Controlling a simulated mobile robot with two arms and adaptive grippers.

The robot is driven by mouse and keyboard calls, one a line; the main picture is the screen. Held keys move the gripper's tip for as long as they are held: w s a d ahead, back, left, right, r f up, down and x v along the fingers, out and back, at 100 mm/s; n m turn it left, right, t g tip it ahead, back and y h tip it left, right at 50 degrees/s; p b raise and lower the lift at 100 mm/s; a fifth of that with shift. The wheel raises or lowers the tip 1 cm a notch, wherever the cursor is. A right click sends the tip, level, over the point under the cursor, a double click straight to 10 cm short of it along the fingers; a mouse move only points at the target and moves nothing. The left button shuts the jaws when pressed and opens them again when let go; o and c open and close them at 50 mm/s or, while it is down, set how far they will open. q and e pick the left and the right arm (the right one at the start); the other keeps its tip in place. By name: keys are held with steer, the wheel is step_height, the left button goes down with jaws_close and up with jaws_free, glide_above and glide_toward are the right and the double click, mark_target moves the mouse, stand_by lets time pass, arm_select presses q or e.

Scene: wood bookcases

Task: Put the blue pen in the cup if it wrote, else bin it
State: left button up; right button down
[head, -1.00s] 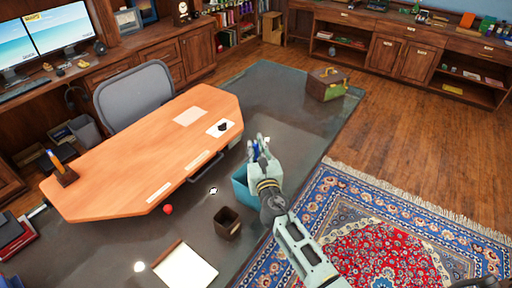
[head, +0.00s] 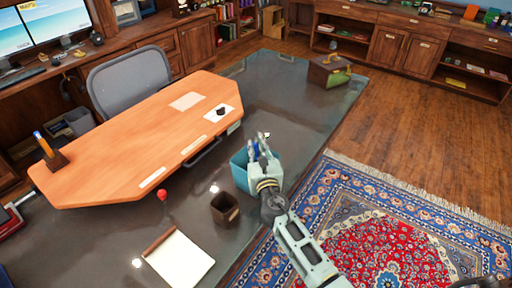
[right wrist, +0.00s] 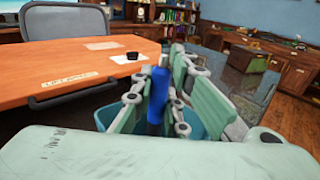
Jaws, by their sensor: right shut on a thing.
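My right gripper (head: 262,147) is shut on a blue pen (right wrist: 159,92), held roughly upright. The gripper is over or beside the blue bin (head: 239,173). In the right wrist view the bin rim (right wrist: 104,117) shows behind and below the fingers. The pen's lower end is hidden behind my gripper. A brown holder (head: 55,161) with an orange and blue pen stands at the desk's left end; a dark open-topped brown container (head: 224,208) stands below the bin in the picture. I cannot tell which is the cup. My left gripper is not in view.
The wooden desk (head: 125,150) carries papers, one with a black mark or object (head: 220,112). A grey chair (head: 128,80) stands behind it. A red ball (head: 162,195) and a notepad (head: 178,259) are near the dark container. A patterned rug (head: 345,215) lies right.

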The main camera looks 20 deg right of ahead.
steer(key=c, duration=1.7)
jaws_free()
steer(key=shift+o, duration=0.2)
steer(key=s+a, duration=0.1)
steer(key=s, duration=1.1)
steer(key=shift+a, duration=0.1)
